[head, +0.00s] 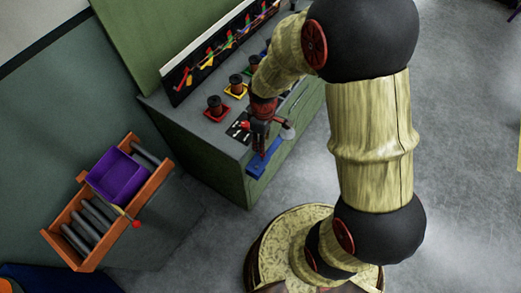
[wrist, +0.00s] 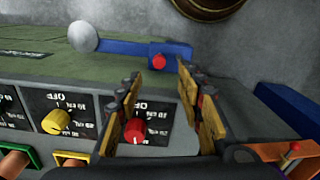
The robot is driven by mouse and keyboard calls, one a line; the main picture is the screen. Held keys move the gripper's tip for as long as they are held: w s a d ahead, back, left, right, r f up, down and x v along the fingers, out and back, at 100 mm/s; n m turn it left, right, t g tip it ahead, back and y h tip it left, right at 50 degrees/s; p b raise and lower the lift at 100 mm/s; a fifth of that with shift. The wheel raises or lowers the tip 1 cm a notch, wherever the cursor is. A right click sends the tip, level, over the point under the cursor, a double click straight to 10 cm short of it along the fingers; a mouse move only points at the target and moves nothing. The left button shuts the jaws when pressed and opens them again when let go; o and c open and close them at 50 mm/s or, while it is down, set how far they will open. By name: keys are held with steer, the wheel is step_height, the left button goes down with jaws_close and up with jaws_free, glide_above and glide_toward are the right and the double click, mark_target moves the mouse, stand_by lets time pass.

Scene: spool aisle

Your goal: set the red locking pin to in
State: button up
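A small red round piece (wrist: 158,61) sits on the end block of a blue bar (wrist: 120,46), beyond my fingertips in the wrist view. A second red ball (head: 137,224) is on the orange rack; I cannot tell from sight which is the locking pin or whether either is in. The blue bar (head: 262,160) shows at the cabinet's edge in the head view, with a white ball (head: 288,132) near it. My gripper (wrist: 168,100) is open and empty over the cabinet, its fingers apart. It partly hides the area around it in the head view (head: 262,130).
A red dial (wrist: 138,131) and a yellow dial (wrist: 56,122) are on black plates on the cabinet top. Spools on coloured bases (head: 215,107) stand along the cabinet. The orange rack (head: 85,264) with a purple bin (head: 117,175) is at left. Grey floor (head: 460,180) is open at right.

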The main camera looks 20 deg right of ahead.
steer(key=shift+w+f, duration=0.1)
steer(key=shift+f, duration=0.4)
step_height(320, 180, down, 7)
steer(key=shift+r+b, duration=0.1)
steer(key=shift+b, duration=1)
steer(key=shift+c, duration=1.1)
steer(key=c, duration=0.7)
jaws_close()
